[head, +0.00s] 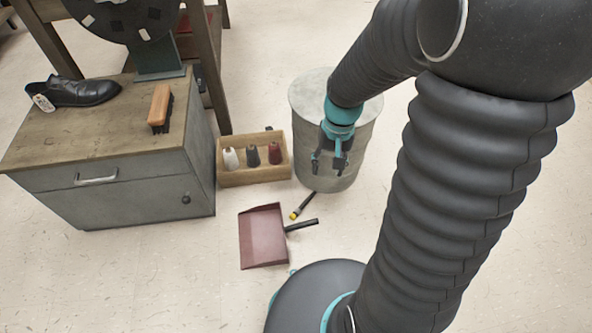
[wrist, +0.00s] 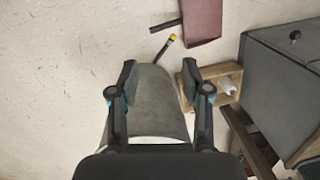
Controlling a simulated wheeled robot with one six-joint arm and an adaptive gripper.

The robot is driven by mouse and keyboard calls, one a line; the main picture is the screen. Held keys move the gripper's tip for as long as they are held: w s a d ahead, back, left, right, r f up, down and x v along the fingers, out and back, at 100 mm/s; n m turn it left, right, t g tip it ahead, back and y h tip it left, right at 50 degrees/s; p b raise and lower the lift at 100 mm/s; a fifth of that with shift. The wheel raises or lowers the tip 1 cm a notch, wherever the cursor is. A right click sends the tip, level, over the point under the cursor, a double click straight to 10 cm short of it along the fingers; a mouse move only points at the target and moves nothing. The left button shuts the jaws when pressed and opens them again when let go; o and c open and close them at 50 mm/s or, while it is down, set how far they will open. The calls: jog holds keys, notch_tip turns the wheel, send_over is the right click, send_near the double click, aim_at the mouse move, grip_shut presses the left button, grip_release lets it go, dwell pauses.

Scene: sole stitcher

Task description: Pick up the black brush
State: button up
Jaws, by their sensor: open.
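A thin black brush (head: 306,201) with a yellow end lies on the floor between the dustpan and the grey drum. In the wrist view the same black brush (wrist: 162,48) lies beyond my fingertips. My gripper (head: 328,166) points down in front of the drum, above and slightly right of the brush, and does not touch it. In the wrist view my gripper (wrist: 158,76) is open, with nothing between its fingers. Another brush (head: 160,106), with a wooden back and dark bristles, stands on the cabinet.
A maroon dustpan (head: 263,237) lies close to the black brush, its black handle pointing toward it. The grey drum (head: 312,152) stands right behind my gripper. A wooden box (head: 254,178) with three thread spools is left of it. The cabinet (head: 105,148) carries a black shoe (head: 85,92).

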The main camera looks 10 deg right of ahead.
jog(key=w+f+m+y+b, duration=0.15)
jog(key=w+f, duration=0.35)
jog(key=f, duration=0.9)
jog(key=w+f+m+h+b, duration=0.1)
jog(key=w+f+m+b, duration=0.3)
jog(key=f, duration=1)
jog(key=m+t+p, duration=0.2)
send_near(308, 199)
notch_tip(308, 199, down, 4)
jog(key=shift+w+r+b, duration=0.1)
jog(key=shift+r+b, duration=0.15)
jog(key=shift+b, duration=0.85)
jog(key=shift+w+a+f+b, duration=0.15)
jog(key=shift+a+f+b, duration=0.1)
jog(key=shift+f, duration=0.6)
jog(key=shift+w+a+f+b, duration=0.1)
jog(key=shift+a+f, duration=0.1)
jog(key=shift+f, duration=0.7)
jog(key=shift+w+a+f+b, duration=0.15)
jog(key=shift+a+f+b, duration=0.1)
jog(key=shift+f, duration=0.6)
grip_shut()
